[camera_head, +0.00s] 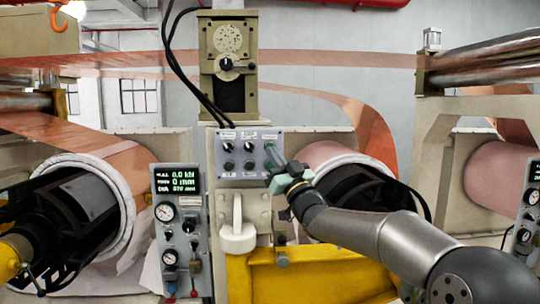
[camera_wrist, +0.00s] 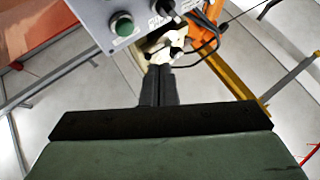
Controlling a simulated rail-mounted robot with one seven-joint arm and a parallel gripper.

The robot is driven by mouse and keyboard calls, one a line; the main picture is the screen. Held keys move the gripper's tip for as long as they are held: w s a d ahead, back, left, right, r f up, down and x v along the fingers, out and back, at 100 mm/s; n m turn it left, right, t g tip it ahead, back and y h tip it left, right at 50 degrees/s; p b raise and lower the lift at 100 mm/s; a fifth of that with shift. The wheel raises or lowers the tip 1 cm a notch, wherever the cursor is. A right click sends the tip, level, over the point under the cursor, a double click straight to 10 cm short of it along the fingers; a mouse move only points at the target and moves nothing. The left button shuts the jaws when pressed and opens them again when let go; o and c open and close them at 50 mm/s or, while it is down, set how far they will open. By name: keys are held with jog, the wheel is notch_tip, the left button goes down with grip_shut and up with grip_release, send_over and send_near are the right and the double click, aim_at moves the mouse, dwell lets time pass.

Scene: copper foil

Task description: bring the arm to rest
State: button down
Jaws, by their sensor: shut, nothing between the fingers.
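My gripper (camera_head: 269,148) is in front of the right side of a grey control panel (camera_head: 226,164). Its two dark fingers are together with nothing between them in the wrist view (camera_wrist: 158,70). My arm reaches in from the lower right of the head view. A green round button (camera_wrist: 122,24) and a black knob (camera_wrist: 166,8) show on the panel in the wrist view. The fingertips lie below and right of the button in that picture. I cannot tell the exact gap between fingertips and panel.
A gauge panel with a lit display (camera_head: 175,180) stands left of the control panel. Large foil rolls (camera_head: 112,175) sit on either side. A yellow frame (camera_head: 310,278) is below my arm. Copper foil (camera_head: 300,60) runs overhead, and black cables (camera_head: 170,40) hang above the panel.

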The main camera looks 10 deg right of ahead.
jog(key=shift+s+a, duration=0.1)
jog(key=shift+s, duration=0.25)
jog(key=a+f+m+g+h, duration=0.1)
jog(key=a+f+g+h, duration=0.15)
jog(key=f, duration=0.35)
jog(key=a+f+m+g+h, duration=0.1)
jog(key=a+f+g+h, duration=0.15)
jog(key=f, duration=0.45)
jog(key=s+d+f+g+h, duration=0.1)
jog(key=s+f+g+h, duration=0.3)
jog(key=s+f, duration=0.45)
jog(key=s+d+f+m+g, duration=0.1)
jog(key=s+f+g, duration=0.3)
jog(key=s, duration=0.7)
jog(key=s+f+g, duration=0.5)
jog(key=s+f, duration=0.3)
jog(key=s, duration=0.3)
jog(key=s+d+f+m+g+h, duration=0.1)
jog(key=s+f+g, duration=0.3)
jog(key=s, duration=0.7)
notch_tip(320, 180, down, 3)
jog(key=shift+d+r+m+g, duration=0.1)
jog(key=shift+d+m+g, duration=0.2)
